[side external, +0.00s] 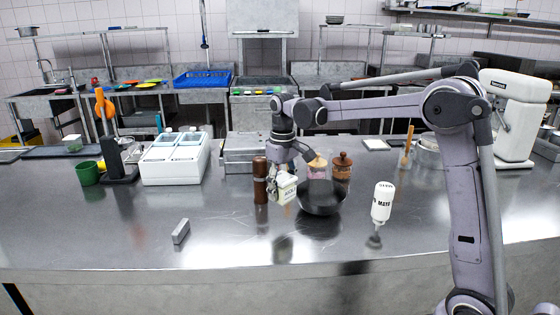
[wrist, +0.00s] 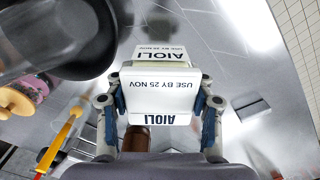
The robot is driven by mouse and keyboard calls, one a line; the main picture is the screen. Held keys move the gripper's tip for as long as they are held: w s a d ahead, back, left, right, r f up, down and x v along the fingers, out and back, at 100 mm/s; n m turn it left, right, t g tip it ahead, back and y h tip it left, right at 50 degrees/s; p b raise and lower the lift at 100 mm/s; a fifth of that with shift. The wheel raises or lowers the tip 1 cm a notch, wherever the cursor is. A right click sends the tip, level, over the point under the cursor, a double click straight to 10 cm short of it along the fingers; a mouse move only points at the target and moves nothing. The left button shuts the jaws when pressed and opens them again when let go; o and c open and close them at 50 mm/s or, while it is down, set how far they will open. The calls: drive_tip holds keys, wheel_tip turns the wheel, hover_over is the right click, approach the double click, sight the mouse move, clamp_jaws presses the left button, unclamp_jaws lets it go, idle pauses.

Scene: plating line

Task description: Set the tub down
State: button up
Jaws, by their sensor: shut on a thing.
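The tub (side external: 286,189) is a small white box labelled AIOLI. My gripper (side external: 288,170) is shut on it from above in the side view. In the wrist view the tub (wrist: 160,88) sits between the two fingers of my gripper (wrist: 160,104), with "USE BY 25 NOV" readable. A further white AIOLI-marked face shows just beyond it; I cannot tell whether it belongs to the same tub. A patch like its reflection lies lower on the steel counter (side external: 225,235), with a gap between, so the tub appears raised. Its underside is hidden.
A brown mill (side external: 260,182) stands close left of the tub, and a dark pan (side external: 322,198) close right. A mayo bottle (side external: 382,203) is further right; a grey block (side external: 181,231) lies front left. The front counter is mostly clear.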

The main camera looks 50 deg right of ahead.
drive_tip(key=w+d+r+m, duration=0.1)
drive_tip(key=d+r+m, duration=0.15)
drive_tip(key=d, duration=0.85)
drive_tip(key=w+d+r+m, duration=0.15)
drive_tip(key=d+r, duration=0.25)
drive_tip(key=d, duration=0.7)
drive_tip(key=s+d+f+m, duration=0.3)
drive_tip(key=s+d+m, duration=0.4)
drive_tip(key=s+m, duration=0.3)
drive_tip(key=s+d+f+m, duration=0.4)
drive_tip(key=s+d+m, duration=0.3)
drive_tip(key=m, duration=0.5)
drive_tip(key=shift+s+a+f, duration=0.1)
drive_tip(key=shift+s+f, duration=0.1)
drive_tip(key=shift+f, duration=0.95)
drive_tip(key=shift+s+a+f, duration=0.15)
drive_tip(key=shift+s+f, duration=0.1)
drive_tip(key=shift+f, duration=0.95)
drive_tip(key=shift+s+a+f, duration=0.1)
drive_tip(key=shift+s+f, duration=0.1)
drive_tip(key=shift+f, duration=0.95)
drive_tip(key=shift+f, duration=0.1)
drive_tip(key=o, duration=1.3)
